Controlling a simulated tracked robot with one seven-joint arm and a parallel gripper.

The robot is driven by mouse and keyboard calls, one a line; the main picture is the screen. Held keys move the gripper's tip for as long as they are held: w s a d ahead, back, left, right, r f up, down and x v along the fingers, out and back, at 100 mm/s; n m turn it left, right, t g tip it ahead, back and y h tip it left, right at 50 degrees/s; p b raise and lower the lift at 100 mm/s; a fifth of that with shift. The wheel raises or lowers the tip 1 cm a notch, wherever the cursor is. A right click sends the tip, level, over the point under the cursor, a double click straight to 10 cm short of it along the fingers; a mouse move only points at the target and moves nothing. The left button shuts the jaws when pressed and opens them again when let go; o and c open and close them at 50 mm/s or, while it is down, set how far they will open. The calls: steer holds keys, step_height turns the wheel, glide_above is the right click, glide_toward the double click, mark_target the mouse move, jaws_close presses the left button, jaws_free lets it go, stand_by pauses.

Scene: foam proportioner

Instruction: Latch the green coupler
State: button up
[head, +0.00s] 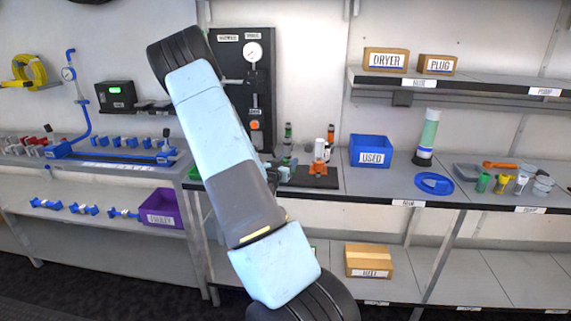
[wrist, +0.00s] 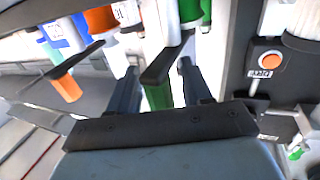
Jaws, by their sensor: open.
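In the wrist view my gripper (wrist: 158,68) is open. Its two dark fingers stand on either side of the green coupler (wrist: 158,97) and the dark lever (wrist: 163,62) that sticks out in front of it. I cannot tell whether a finger touches the lever. More green and a white section show above, partly covered by the lever. In the head view a small green part (head: 288,130) stands on the bench, just above the end of my arm. My gripper (head: 280,170) is small there and partly hidden by my arm.
An orange coupler (wrist: 66,86) with its own dark lever (wrist: 75,58) is left of my gripper in the wrist view. A dark panel (head: 230,70) with a gauge and orange button stands behind. A blue bin (head: 371,140) sits to the right on the bench.

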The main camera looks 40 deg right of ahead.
jaws_close()
stand_by(0.4)
steer(key=shift+a+m+g+h, duration=0.15)
steer(key=shift+m+g+h, duration=0.15)
steer(key=shift+m+g, duration=0.35)
steer(key=shift+w, duration=0.1)
jaws_free()
steer(key=v, duration=1.3)
steer(key=shift+a, duration=0.4)
